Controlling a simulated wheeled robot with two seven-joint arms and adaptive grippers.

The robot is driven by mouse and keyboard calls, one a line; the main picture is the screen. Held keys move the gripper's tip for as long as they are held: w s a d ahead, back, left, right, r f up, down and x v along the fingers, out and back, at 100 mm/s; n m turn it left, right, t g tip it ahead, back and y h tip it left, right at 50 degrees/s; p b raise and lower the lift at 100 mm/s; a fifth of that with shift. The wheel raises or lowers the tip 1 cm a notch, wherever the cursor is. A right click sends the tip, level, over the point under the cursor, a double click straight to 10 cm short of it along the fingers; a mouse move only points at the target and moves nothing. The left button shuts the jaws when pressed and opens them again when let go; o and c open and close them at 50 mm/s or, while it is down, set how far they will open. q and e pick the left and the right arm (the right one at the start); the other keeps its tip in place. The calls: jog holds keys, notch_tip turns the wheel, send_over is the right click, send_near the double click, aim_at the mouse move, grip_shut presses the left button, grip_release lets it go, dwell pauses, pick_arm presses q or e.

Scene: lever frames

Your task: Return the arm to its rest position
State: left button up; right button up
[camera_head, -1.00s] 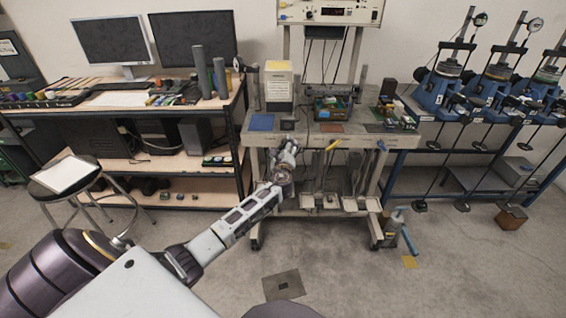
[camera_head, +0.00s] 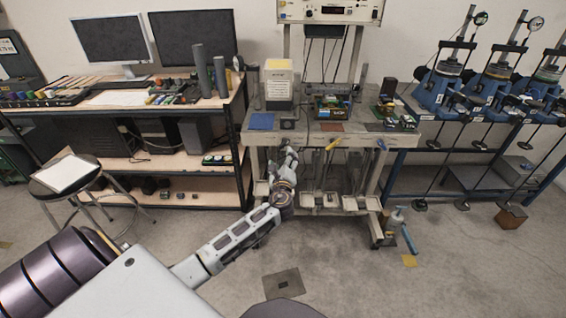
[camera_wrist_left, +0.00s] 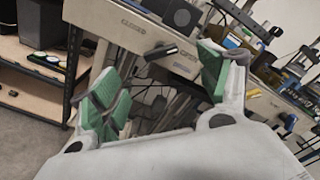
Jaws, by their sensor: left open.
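My left arm comes in from the lower left in the head view. Its gripper (camera_head: 289,158) is in front of the white workstation (camera_head: 352,142), just below the front edge of its top. In the left wrist view the gripper (camera_wrist_left: 160,78) has its green-padded fingers wide apart, with nothing between the pads. A black-ended lever (camera_wrist_left: 161,52) on the workstation's front edge shows beyond the fingers, apart from them. In the head view a yellow lever (camera_head: 333,143) and a blue lever (camera_head: 381,144) stick out from the same edge. My right gripper is not in view.
A wooden-topped shelf desk (camera_head: 180,155) stands to the left, with a stool (camera_head: 66,178) before it. Blue test machines (camera_head: 437,90) stand on a bench at the right. A blue-handled tool (camera_head: 405,232) is on the floor. The floor in front is mostly clear.

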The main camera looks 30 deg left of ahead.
pick_arm(q)
jog(key=shift+s+d, duration=0.1)
jog(key=shift+s, duration=0.1)
jog(key=shift+f, duration=0.15)
dwell(0.4)
